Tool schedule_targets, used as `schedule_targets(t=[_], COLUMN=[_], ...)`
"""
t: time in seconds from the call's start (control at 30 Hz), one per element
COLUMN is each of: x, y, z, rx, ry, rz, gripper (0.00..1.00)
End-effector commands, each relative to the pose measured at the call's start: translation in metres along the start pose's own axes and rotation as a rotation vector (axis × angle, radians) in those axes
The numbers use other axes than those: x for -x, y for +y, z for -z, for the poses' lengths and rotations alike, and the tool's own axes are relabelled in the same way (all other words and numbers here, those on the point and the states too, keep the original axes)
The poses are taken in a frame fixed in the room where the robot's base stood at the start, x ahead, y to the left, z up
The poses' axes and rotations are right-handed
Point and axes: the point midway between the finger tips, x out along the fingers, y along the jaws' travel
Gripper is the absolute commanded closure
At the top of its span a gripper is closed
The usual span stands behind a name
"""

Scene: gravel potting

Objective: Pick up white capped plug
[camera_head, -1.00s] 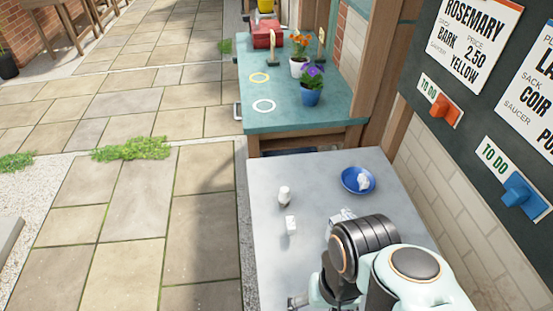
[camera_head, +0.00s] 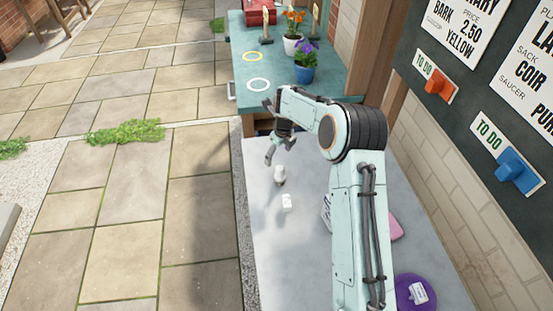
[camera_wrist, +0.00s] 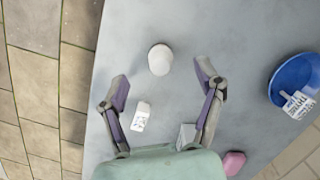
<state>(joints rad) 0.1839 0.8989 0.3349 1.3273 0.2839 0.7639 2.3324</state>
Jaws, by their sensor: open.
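A rounded white piece, which looks like the white capped plug (camera_head: 279,174), stands on the grey table (camera_head: 262,240). In the wrist view the plug (camera_wrist: 160,59) is seen from above, near the line between my fingertips and a little past them. My gripper (camera_head: 275,135) is open and empty above the far left part of the table. In the wrist view the two fingers of my gripper (camera_wrist: 162,80) are spread wide, apart from the plug. A small white block with dark markings (camera_head: 287,202) stands nearer than the plug; this block (camera_wrist: 140,116) also shows beside the left finger.
A blue saucer (camera_wrist: 276,82) with a labelled white piece is at the right in the wrist view. A pink piece (camera_head: 395,228) and a purple dish (camera_head: 405,302) are at the right. Beyond is a green bench (camera_head: 240,75) with potted flowers. The table's left edge is close.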

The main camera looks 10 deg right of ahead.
Motion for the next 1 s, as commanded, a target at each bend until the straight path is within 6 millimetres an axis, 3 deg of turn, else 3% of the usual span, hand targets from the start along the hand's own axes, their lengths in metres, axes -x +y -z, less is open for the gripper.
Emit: schedule_targets(t=[0.03,0.17,0.5,0.87,0.9,1.0], x=[-0.014,-0.033,-0.083,-0.092,-0.092,-0.092], y=[0.003,0.003,0.004,0.005,0.005,0.005], z=[0.007,0.017,0.019,0.019,0.019,0.019], rx=[-0.007,-0.018,-0.017,-0.016,-0.016,-0.016], ry=[0.021,0.042,0.041,0.039,0.039,0.039], rz=[-0.023,-0.041,-0.038,-0.038,-0.038,-0.038], gripper=[0.32,0.32,0.32,0.32,0.38,0.69])
